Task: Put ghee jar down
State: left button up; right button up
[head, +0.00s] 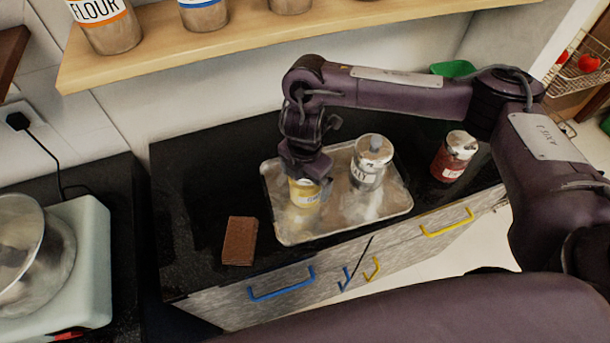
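The ghee jar (304,194) is a small yellow jar with a pale label in the left part of a shiny metal tray (345,228). It looks upright; whether its base touches the tray is hard to tell. My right gripper (306,172) comes down from above and appears shut around the jar's top, hiding its lid. My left gripper is not in view.
A silver-lidded salt jar (368,166) stands on the tray, right of the ghee jar. A red jar (454,158) stands right of the tray. A brown block (240,241) lies left on the black counter (190,190). A wooden shelf (230,38) with canisters overhangs the back.

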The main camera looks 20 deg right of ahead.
jog(key=shift+r, duration=0.3)
notch_tip(320, 180, up, 12)
jog(key=shift+f+p, duration=0.15)
jog(key=shift+p, duration=0.55)
